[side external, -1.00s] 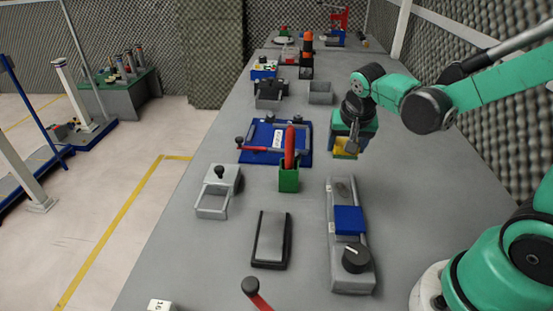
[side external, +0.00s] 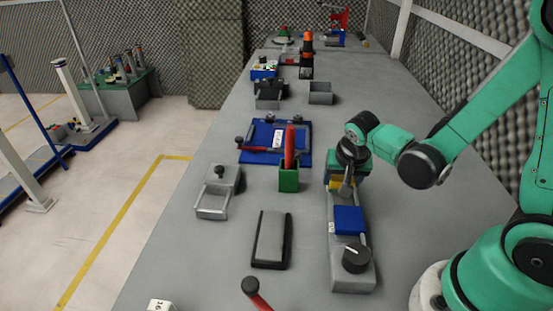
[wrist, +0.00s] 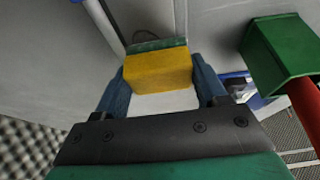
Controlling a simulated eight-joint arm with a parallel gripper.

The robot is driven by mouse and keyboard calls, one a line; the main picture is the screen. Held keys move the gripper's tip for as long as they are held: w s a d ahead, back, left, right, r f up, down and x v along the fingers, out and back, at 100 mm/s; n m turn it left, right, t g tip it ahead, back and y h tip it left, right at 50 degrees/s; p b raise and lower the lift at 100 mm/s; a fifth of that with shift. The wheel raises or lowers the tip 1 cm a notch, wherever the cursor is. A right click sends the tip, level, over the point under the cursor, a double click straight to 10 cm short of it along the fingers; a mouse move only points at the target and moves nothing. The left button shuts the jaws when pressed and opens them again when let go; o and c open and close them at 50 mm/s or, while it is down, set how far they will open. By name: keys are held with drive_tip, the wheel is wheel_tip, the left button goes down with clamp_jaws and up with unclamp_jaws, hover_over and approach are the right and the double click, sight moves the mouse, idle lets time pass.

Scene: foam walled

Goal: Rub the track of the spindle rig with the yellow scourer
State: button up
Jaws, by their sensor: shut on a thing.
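The spindle rig (side external: 337,250) is a long grey bar with a blue block (side external: 349,220) across its middle and a black knob (side external: 355,258) at its near end. My gripper (side external: 341,186) is over the rig's far end, shut on the yellow scourer, which is mostly hidden in the side view. In the wrist view the scourer (wrist: 158,72), yellow with a green layer, sits between the blue fingers of my gripper (wrist: 163,84). A dark oval outline shows on the grey track (wrist: 148,22) just beyond the scourer. I cannot tell whether the scourer touches the track.
A green holder (side external: 289,180) with a red handle stands close left of the rig's far end; it also shows in the wrist view (wrist: 280,48). A blue board (side external: 262,155), a grey frame (side external: 212,200) and a dark-edged grey pad (side external: 270,240) lie farther left. The bench right of the rig is clear.

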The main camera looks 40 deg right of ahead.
sight(341, 200)
drive_tip(key=shift+s+a, duration=1.05)
drive_tip(key=shift+a, duration=0.1)
drive_tip(key=shift+w+d, duration=2.1)
drive_tip(key=shift+d, duration=0.2)
drive_tip(key=shift+w+d+r, duration=0.1)
drive_tip(key=shift+w+d, duration=0.05)
drive_tip(key=shift+r, duration=0.85)
wheel_tip(341, 200, up, 6)
